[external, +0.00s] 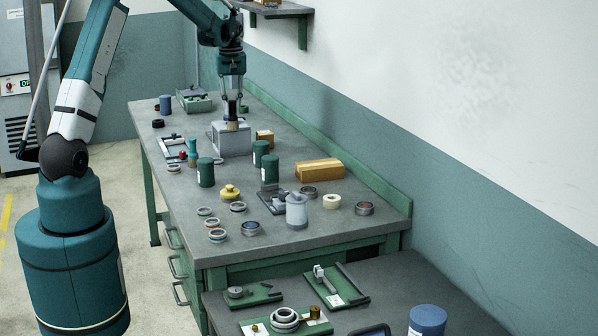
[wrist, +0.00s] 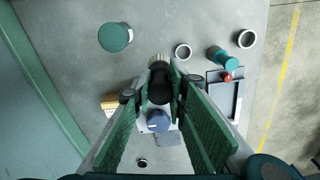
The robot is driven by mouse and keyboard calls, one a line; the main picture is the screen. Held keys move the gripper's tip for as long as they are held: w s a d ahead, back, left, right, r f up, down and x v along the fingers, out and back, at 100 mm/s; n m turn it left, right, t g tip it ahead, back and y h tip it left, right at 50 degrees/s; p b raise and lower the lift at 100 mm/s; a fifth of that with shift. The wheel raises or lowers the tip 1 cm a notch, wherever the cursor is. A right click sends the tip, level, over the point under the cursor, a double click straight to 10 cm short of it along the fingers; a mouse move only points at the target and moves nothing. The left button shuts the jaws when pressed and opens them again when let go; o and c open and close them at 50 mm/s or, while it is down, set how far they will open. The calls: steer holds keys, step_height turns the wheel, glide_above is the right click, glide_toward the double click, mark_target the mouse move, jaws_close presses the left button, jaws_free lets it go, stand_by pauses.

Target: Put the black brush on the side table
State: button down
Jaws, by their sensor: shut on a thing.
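My gripper (external: 233,112) is over the far half of the workbench, pointing down, just above a grey block (external: 230,140). In the wrist view, my gripper (wrist: 160,95) has its green-padded fingers on either side of the black brush (wrist: 159,86) and is shut on it. A tan, bristle-like end sticks out past the fingers. In the external view that tan end shows under the fingertips, at the block's top; I cannot tell whether it touches the block. A lower table (external: 395,285), apparently the side table, is at the bottom right.
The lower table carries green fixtures (external: 335,286) and a blue cylinder (external: 428,320). On the workbench (external: 180,215) stand dark green cylinders (external: 205,172), an orange-brown box (external: 319,169), a grey canister (external: 296,210) and several rings. A wall shelf (external: 285,10) hangs near the arm.

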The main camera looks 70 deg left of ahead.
mark_target(233, 117)
steer(key=shift+f, duration=1.8)
steer(key=shift+f, duration=0.1)
steer(key=shift+f, duration=3.05)
steer(key=shift+w+d, duration=0.1)
steer(key=shift+f+p, duration=0.35)
steer(key=shift+f, duration=1.5)
steer(key=shift+f, duration=0.15)
steer(key=c, duration=2.3)
jaws_free()
steer(key=shift+o, duration=0.2)
